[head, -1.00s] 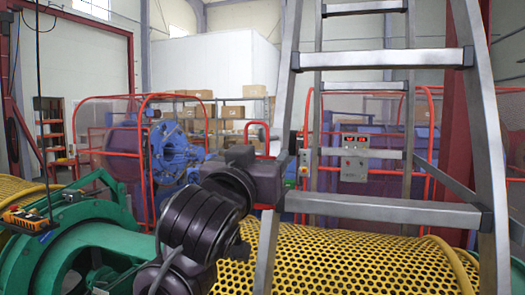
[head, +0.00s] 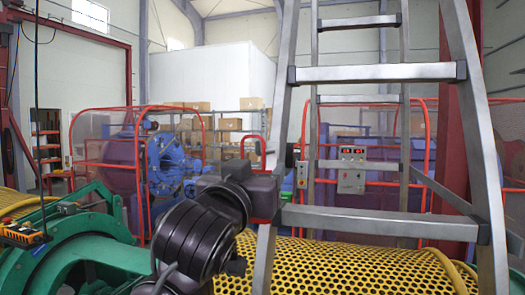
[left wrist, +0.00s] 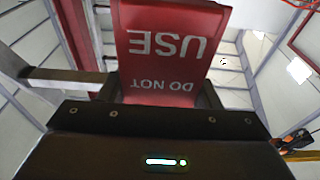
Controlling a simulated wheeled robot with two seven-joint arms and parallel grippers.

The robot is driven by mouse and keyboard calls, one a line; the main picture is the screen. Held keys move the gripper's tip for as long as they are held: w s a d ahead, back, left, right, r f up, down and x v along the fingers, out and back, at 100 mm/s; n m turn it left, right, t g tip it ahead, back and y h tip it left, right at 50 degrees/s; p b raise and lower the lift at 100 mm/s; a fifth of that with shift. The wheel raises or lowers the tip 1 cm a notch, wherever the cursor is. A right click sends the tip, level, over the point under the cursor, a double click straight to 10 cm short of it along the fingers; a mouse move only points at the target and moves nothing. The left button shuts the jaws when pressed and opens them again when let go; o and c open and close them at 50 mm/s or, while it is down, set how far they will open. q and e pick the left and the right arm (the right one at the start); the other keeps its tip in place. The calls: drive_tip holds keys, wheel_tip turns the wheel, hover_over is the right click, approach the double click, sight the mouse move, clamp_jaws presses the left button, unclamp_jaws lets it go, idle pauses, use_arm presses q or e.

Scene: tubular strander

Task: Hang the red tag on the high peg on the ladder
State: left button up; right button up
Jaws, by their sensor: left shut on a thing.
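The red tag (left wrist: 165,50), with white "DO NOT USE" lettering upside down, is held in my left gripper (left wrist: 160,95) in the left wrist view. The gripper is shut on the tag's near end. In the head view my left gripper (head: 264,195) is beside the ladder's left rail, around the height of its lower visible step. The metal ladder (head: 376,73) stands at centre right. I cannot make out the high peg for sure. My right gripper is not in view.
Yellow perforated guarding (head: 340,268) lies low behind the ladder. A grey control box (head: 351,178) and red guard rails (head: 427,150) show beyond it. Green machinery (head: 90,250) is at lower left. A red column (head: 462,150) stands behind the ladder's right rail.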

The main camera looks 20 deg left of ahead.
use_arm(q)
drive_tip(key=shift+w, duration=0.15)
drive_tip(key=shift+w+d+f, duration=0.1)
drive_tip(key=shift+w+f, duration=0.05)
drive_tip(key=shift+w, duration=1)
drive_tip(key=shift+w+f, duration=0.1)
drive_tip(key=shift+w, duration=1)
drive_tip(key=shift+f, duration=0.1)
drive_tip(key=shift+w+f+b, duration=0.1)
drive_tip(key=shift+f+b, duration=0.6)
drive_tip(key=shift+f, duration=0.05)
idle(0.4)
drive_tip(key=o, duration=1)
